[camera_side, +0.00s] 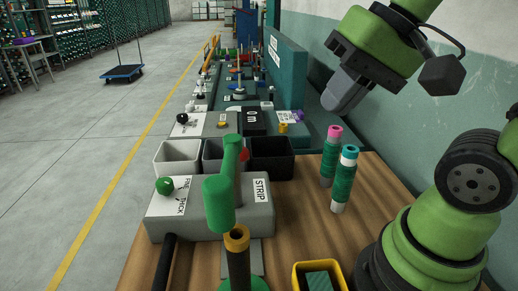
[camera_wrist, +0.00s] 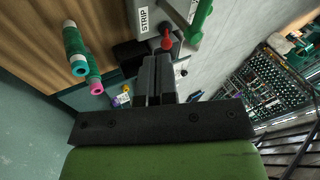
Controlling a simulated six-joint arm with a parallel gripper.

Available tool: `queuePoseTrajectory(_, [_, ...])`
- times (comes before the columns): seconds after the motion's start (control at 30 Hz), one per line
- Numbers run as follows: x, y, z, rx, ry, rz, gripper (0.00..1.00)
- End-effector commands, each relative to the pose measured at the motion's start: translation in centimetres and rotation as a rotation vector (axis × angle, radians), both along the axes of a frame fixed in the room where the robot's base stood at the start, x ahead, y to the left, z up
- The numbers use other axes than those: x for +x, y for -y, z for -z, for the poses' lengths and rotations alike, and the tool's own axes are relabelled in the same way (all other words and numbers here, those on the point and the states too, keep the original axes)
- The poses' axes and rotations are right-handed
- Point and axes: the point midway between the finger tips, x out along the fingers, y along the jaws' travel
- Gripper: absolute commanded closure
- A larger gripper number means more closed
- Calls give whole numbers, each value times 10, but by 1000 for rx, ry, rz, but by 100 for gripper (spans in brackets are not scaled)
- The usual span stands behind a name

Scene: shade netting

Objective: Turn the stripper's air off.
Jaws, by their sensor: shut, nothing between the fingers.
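The stripper is a grey box (camera_side: 216,222) marked STRIP on the wooden bench. A green knob (camera_side: 165,186) sits on its left, by a second label that is hard to read. A thick green bar (camera_side: 219,203) rises over its middle. A small red knob (camera_side: 244,155) shows behind the bar, at the box's far side; in the wrist view the red knob (camera_wrist: 167,43) appears just beyond my fingertips. No part is clearly labelled as the air control. My gripper (camera_side: 337,104) is shut and empty, raised above the bench right of the stripper; its fingers also show in the wrist view (camera_wrist: 158,66).
Two green-wound bobbins, pink-topped (camera_side: 332,155) and teal-topped (camera_side: 344,185), stand right of the stripper. White, grey and black bins (camera_side: 272,160) sit behind it. A yellow-rimmed box (camera_side: 320,266) and a brown-topped post (camera_side: 237,240) are in front. A teal panel (camera_side: 287,68) stands farther back.

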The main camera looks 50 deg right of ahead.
Motion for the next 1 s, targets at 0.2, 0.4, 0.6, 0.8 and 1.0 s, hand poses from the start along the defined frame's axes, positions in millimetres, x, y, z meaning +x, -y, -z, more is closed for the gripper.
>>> queuePoseTrajectory(0.2, [33,12,19,232,-224,223,100])
queuePoseTrajectory(0.4, [63,31,39,471,-385,433,100])
queuePoseTrajectory(0.6, [91,60,66,731,-511,649,100])
queuePoseTrajectory(0.8, [112,95,97,997,-593,855,100])
queuePoseTrajectory(1.0, [121,122,122,1189,-626,992,100])
